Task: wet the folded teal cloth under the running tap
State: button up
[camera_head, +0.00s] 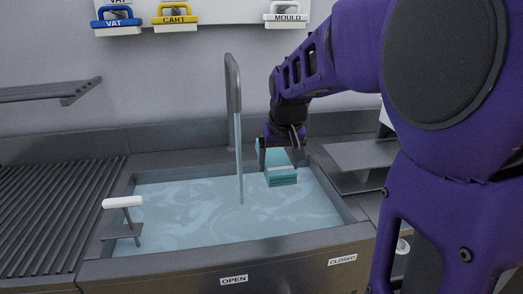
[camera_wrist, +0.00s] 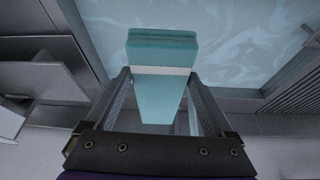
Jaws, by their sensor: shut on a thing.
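The folded teal cloth (camera_head: 282,177) is held over the right part of the water-filled sink, to the right of the tap's stream. It has a pale band across it and also shows in the wrist view (camera_wrist: 160,97). My gripper (camera_head: 278,150) is shut on the cloth, with one finger on each side of it. The tap (camera_head: 233,85) is a tall grey spout at the back of the sink. Its thin stream of water (camera_head: 239,160) falls into the sink, apart from the cloth. The lever with a white handle (camera_head: 123,202) stands at the sink's left front.
The sink (camera_head: 305,240) holds rippled water. Its front carries an OPEN label (camera_head: 234,280) at the left and a CLOSED label (camera_head: 342,259) at the right. A ribbed drainboard (camera_head: 50,210) lies left. Handled tools labelled VAT, CART and MOULD (camera_head: 287,15) hang on the wall.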

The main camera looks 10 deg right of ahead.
jog(key=w+a+f, duration=0.1)
jog(key=w+a, duration=0.2)
jog(key=a, duration=0.4)
jog(key=shift+w+a+f, duration=0.35)
jog(key=shift+w, duration=0.05)
dwell(0.6)
jog(key=shift+w+d, duration=0.3)
jog(key=shift+w, duration=0.25)
jog(key=shift+s+a, duration=0.1)
jog(key=shift+s, duration=0.05)
jog(key=shift+s+a, duration=0.2)
jog(key=shift+s, duration=0.25)
jog(key=shift+w, duration=0.1)
jog(key=shift+w+d, duration=0.3)
jog(key=shift+w, duration=0.2)
